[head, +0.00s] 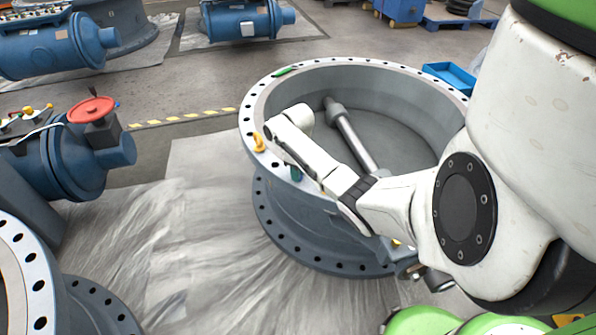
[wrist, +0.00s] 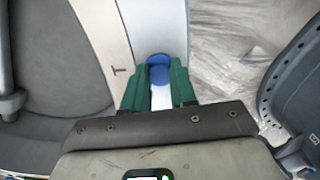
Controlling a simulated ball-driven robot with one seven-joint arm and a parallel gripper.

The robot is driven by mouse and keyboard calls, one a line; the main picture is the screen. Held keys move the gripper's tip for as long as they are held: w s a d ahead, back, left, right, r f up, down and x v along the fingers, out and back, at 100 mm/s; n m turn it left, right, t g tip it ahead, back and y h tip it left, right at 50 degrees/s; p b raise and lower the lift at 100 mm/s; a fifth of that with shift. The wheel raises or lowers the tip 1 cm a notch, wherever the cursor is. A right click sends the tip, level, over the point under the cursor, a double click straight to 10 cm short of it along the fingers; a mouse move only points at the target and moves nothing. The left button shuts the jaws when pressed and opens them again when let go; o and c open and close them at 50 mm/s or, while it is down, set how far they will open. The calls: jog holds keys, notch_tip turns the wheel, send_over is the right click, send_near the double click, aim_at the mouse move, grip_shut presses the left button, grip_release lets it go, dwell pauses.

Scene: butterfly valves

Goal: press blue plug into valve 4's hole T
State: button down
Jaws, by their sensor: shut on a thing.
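My gripper (wrist: 158,82) has green fingers and is shut on a blue plug (wrist: 159,74), which shows between the fingertips in the wrist view. In the head view my gripper (head: 296,174) is at the near left rim of the large round valve (head: 318,252), its green fingers partly hidden by my arm. The plug cannot be made out there. In the wrist view the plug overlaps the outer part of the valve's flange (wrist: 150,25). A small dark T-like mark (wrist: 118,70) is left of it. I cannot see the hole under the plug or tell whether they touch.
A yellow piece (head: 258,142) and a green piece (head: 285,71) stand on the flange. A bar (head: 352,138) crosses the valve's opening. A blue tray (head: 450,75) is beyond the right rim. Another flanged valve (head: 25,270) is at lower left, with sheeted floor (head: 200,230) between.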

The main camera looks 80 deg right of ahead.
jog(key=shift+f, duration=0.25)
jog(key=shift+c, duration=1.7)
grip_release()
jog(key=shift+r, duration=0.15)
notch_tip(320, 180, up, 6)
jog(key=p, duration=0.6)
